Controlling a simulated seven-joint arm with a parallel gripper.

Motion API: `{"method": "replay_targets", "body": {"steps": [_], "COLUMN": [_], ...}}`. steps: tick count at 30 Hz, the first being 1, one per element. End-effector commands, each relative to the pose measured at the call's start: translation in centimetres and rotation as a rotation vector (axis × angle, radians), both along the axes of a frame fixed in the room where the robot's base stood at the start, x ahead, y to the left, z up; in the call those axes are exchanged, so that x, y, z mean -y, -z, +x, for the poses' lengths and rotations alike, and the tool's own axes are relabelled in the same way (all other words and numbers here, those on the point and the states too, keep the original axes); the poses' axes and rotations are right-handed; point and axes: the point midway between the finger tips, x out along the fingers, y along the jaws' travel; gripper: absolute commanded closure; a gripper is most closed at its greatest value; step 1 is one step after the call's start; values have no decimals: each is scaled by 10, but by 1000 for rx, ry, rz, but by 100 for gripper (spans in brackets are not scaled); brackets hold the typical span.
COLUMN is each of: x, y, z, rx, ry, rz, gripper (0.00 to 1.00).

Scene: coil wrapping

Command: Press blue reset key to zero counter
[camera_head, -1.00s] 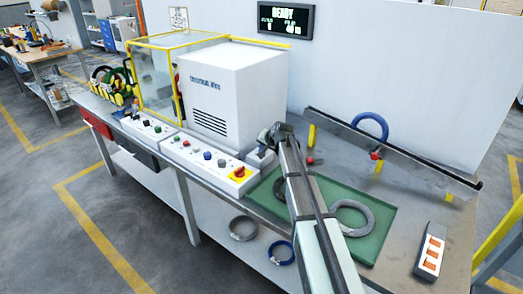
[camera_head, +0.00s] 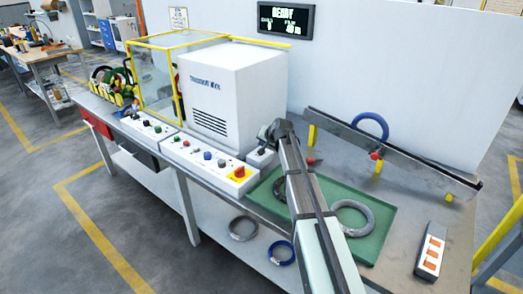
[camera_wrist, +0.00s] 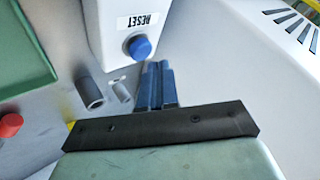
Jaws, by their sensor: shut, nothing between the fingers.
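The blue reset key (camera_wrist: 139,47) sticks out of a white box (camera_wrist: 130,20) marked RESET in the wrist view. The same small box (camera_head: 261,157) stands beside the white machine in the head view; its key is hidden there. My gripper (camera_wrist: 158,67) is shut with its blue fingers together and empty. In the wrist view its tips appear just right of and below the key, with a small gap in the picture. Depth to the key is hard to tell. The counter display (camera_head: 286,20) reads READY; its small digits are hard to read.
A control panel (camera_head: 207,160) with several knobs and a red stop button (camera_head: 239,171) lies left of the box. A green mat (camera_head: 375,232) with a grey coil (camera_head: 352,217) lies in front. The white machine (camera_head: 235,90) stands close behind.

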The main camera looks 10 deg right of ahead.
Motion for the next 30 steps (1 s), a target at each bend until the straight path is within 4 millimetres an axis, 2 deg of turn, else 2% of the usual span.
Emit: {"method": "replay_targets", "body": {"steps": [14, 30], "x": [0, 0], "y": [-5, -46], "z": [0, 1], "rx": [1, 2], "ry": [1, 1], "rz": [0, 0], "gripper": [100, 100]}}
